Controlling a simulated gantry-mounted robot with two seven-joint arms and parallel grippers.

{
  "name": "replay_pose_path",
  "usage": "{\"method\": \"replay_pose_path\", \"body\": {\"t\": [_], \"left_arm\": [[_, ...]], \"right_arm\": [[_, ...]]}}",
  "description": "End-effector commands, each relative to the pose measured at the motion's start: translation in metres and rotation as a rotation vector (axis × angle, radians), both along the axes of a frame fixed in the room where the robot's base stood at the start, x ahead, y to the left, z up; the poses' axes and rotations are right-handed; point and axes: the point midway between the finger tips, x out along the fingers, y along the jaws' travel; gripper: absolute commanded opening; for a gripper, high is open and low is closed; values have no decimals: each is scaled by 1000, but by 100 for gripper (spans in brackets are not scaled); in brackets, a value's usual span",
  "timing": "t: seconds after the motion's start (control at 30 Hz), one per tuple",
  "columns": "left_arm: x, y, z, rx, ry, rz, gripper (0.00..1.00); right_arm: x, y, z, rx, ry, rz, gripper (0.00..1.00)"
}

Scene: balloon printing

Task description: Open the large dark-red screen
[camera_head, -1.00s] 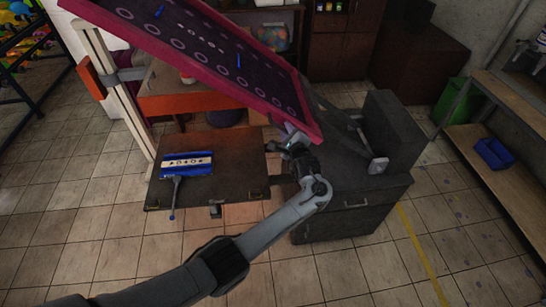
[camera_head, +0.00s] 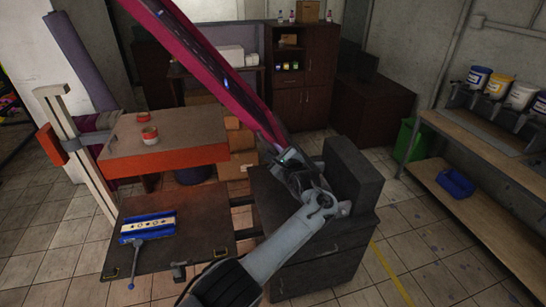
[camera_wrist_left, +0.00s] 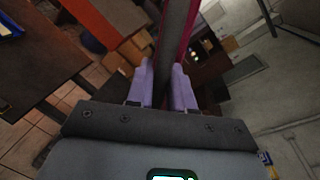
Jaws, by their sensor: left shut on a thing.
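The large dark-red screen (camera_head: 216,72) is swung up steeply and shows nearly edge-on in the head view. Its lower right end is at my left gripper (camera_head: 290,160). My left gripper is shut on the screen's frame; in the left wrist view its two purple fingers (camera_wrist_left: 164,88) stand on either side of the frame (camera_wrist_left: 174,50). My right gripper is not in view.
A dark board (camera_head: 190,250) with a blue-and-white printing plate (camera_head: 149,227) lies below. An orange-fronted table (camera_head: 185,154) stands behind it. A dark cabinet (camera_head: 355,178) is beside my arm. A shelf (camera_head: 480,215) with buckets runs along the right.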

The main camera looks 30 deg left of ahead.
Motion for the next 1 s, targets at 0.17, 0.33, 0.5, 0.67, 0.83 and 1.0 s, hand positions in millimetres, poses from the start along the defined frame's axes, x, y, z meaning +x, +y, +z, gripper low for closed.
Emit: {"method": "replay_pose_path", "body": {"t": [0.17, 0.33, 0.5, 0.67, 0.83, 1.0], "left_arm": [[0, 0, -3, -1, 9, 0, 0], [1, 0, -3, -2, 9, -1, 0], [0, 0, -3, -2, 9, -1, 37], [0, 0, -2, -1, 7, -1, 39], [0, 0, -1, -1, 6, 0, 39], [-1, -2, -1, 0, 4, 0, 39]], "right_arm": [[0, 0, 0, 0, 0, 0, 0], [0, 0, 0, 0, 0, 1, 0], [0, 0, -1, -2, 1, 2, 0], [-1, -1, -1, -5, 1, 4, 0], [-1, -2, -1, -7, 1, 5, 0], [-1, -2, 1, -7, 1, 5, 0]]}}
